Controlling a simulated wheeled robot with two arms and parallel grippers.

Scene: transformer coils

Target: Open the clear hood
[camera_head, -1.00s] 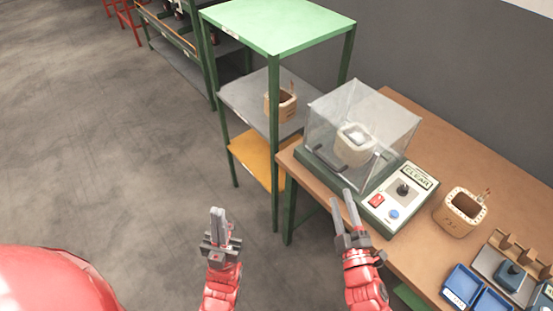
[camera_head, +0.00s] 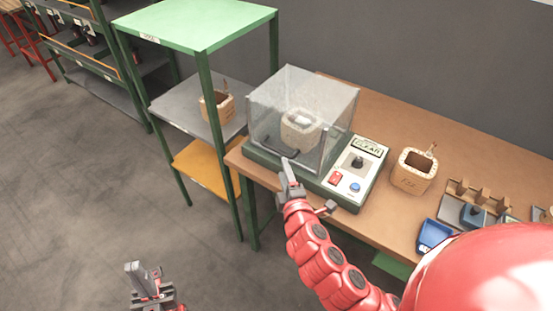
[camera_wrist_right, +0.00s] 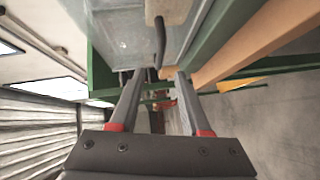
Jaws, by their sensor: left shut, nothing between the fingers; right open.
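The clear hood (camera_head: 330,95) sits down on the green base of the tester, with a coil (camera_head: 300,130) inside it. Its dark handle (camera_head: 278,152) is on the front face, low and to the left. My right gripper (camera_head: 288,163) is at the handle. In the right wrist view, the open fingers (camera_wrist_right: 157,74) point at the hood, and the dark handle (camera_wrist_right: 159,42) shows just beyond and between the fingertips. I cannot tell whether they touch it. My left gripper (camera_head: 144,268) is shut and empty, low over the floor at the lower left.
The control panel (camera_head: 355,172) with red and blue buttons is right of the hood. Another coil (camera_head: 413,172) and a blue tray (camera_head: 434,236) stand further right on the wooden bench (camera_head: 385,222). A green shelf rack (camera_head: 200,25) stands close on the left, holding a coil (camera_head: 216,106).

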